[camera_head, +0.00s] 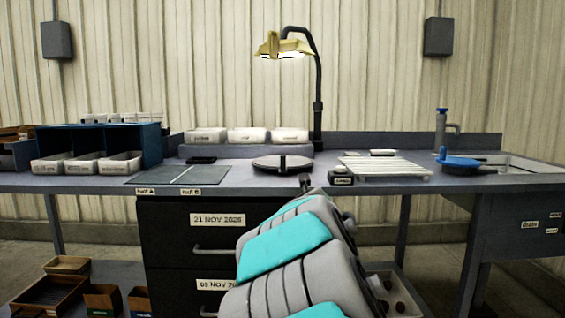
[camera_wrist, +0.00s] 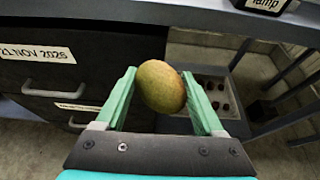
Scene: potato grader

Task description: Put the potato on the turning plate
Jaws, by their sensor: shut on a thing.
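In the wrist view, my gripper (camera_wrist: 161,92) is shut on a brownish-green oval potato (camera_wrist: 160,86), held between its two green fingers. The potato is in front of the drawer unit, below the bench top's front edge. In the head view, my arm rises from the bottom centre and its end is near the bench front; the potato cannot be made out there. The turning plate (camera_head: 282,163) is a dark round disc on the bench, under the lamp. Its top looks empty apart from a small upright dark part at its middle.
The yellow lamp (camera_head: 284,46) hangs over the plate on a black post. A slatted white rack (camera_head: 384,167) and a small labelled box (camera_head: 341,179) stand right of the plate. The bench edge (camera_wrist: 225,12) is above my gripper.

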